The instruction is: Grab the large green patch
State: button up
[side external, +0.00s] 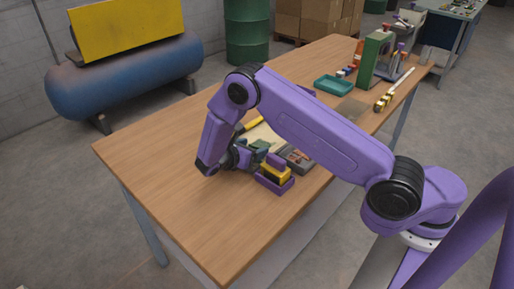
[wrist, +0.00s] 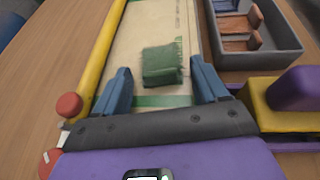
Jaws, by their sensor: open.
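The green patch (wrist: 162,64) looks like a piece of folded cloth with a frayed right edge. It lies on the cream sack (wrist: 150,25), which has a green band near my gripper. My gripper (wrist: 160,70) is open, with one blue finger to the left of the patch and one to the right. The patch is between and slightly beyond the fingertips, and I see no contact. In the side external view my gripper (side external: 247,155) is low over the bench, and the arm hides part of the sack.
A yellow and purple block (wrist: 285,105) sits nearer. A yellow bar (wrist: 99,50) with red knobs runs along the left. The wooden bench (side external: 165,150) is clear at its left.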

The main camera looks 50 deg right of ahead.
jog(key=c, duration=1)
jog(key=shift+o, duration=0.2)
